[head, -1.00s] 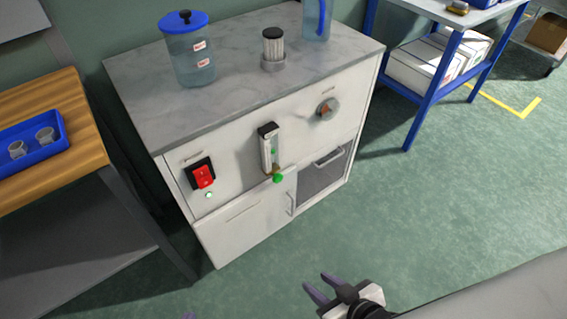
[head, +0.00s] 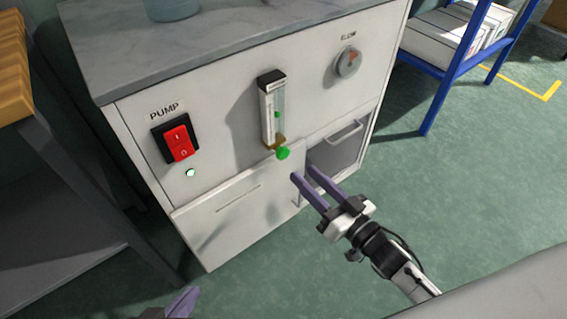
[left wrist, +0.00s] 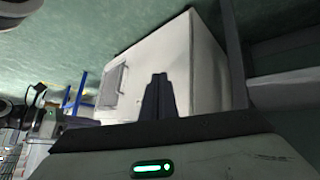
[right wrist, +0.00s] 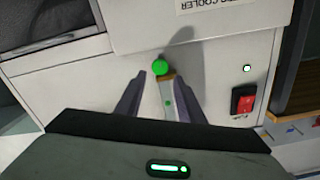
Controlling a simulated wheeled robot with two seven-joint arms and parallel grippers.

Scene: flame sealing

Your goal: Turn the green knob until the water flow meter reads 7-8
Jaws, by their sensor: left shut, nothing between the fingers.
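The green knob (head: 283,153) sits at the bottom of the water flow meter (head: 272,112), a clear upright tube with a dark top on the white cabinet front. A green float shows in the tube; the scale is too small to read. My right gripper (head: 303,171) is open and empty, just below and right of the knob, apart from it. In the right wrist view the knob (right wrist: 160,68) lies beyond and between the spread fingers (right wrist: 157,95). My left gripper (head: 183,300) is at the bottom edge of the head view; in the left wrist view its fingers (left wrist: 158,95) are together, empty.
An open bay with a handle (head: 345,134) is right of the meter. A blue-framed shelf (head: 455,70) stands at right.

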